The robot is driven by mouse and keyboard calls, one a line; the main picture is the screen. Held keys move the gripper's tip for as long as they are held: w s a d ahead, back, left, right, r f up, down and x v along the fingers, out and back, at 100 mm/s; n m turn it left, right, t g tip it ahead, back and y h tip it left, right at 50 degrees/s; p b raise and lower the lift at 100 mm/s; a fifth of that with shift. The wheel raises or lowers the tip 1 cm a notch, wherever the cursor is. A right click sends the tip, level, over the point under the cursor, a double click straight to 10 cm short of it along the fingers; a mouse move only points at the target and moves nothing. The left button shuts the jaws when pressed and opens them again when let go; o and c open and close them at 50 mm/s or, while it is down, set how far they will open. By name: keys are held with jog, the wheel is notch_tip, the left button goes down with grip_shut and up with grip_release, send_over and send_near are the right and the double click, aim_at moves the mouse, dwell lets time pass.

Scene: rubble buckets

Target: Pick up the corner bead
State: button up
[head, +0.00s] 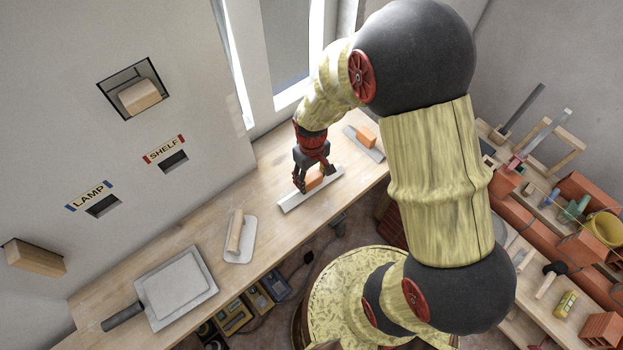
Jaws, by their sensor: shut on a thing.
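A long, narrow pale strip (294,202) lies on the wooden bench below the window, with an orange block on its middle. I cannot tell for sure whether this strip is the corner bead; nothing else in view shows clearly as one. My gripper (315,181) points down over the strip with its fingers shut around the orange block. The fingers hide part of the block and the middle of the strip. The strip appears to be at bench level; I cannot tell whether it is lifted.
A grey plate with an orange block (367,136) lies right of my gripper. A trowel (238,236) and a square hawk (177,286) lie left along the bench (205,215). The wall has a niche with a block (139,96). Cluttered shelves stand right.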

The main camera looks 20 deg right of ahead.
jog(key=s+a+r, duration=0.8)
jog(key=s+r, duration=0.3)
jog(key=r, duration=0.1)
jog(key=shift+s+a, duration=0.15)
jog(key=shift+a, duration=0.05)
jog(key=o, duration=0.7)
jog(key=c, duration=0.8)
notch_tip(320, 180, up, 6)
jog(key=p, duration=0.5)
